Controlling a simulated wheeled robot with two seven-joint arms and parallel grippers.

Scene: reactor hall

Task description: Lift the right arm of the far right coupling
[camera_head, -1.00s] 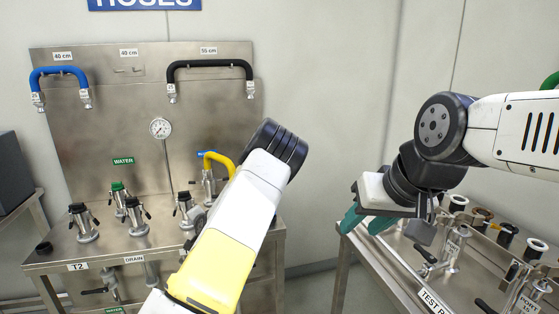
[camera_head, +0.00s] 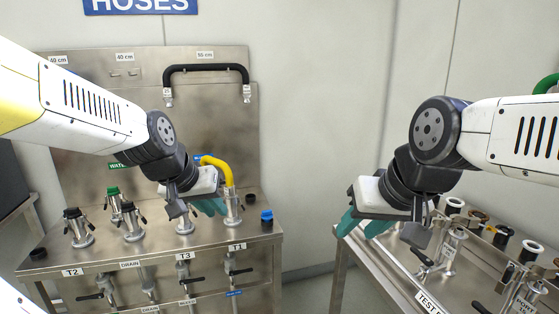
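The far right coupling (camera_head: 233,208) stands at the right end of the hose bench, above the T1 label, with a yellow hose (camera_head: 220,169) on its top. Its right arm is small beside the body, and its left side is partly hidden by my gripper. My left gripper (camera_head: 212,207), with teal fingers, is just left of this coupling and in front of the T3 coupling (camera_head: 185,225). I cannot tell whether it touches either, or how wide its fingers are. My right gripper (camera_head: 364,224) is open and empty at the left edge of the right-hand bench.
A blue cap (camera_head: 267,217) stands right of the T1 coupling. The T2 coupling (camera_head: 78,229), drain coupling (camera_head: 131,222) and green-topped coupling (camera_head: 114,203) stand further left. A black hose (camera_head: 206,68) hangs on the back panel. A test bench (camera_head: 410,262) with several fittings is at the right.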

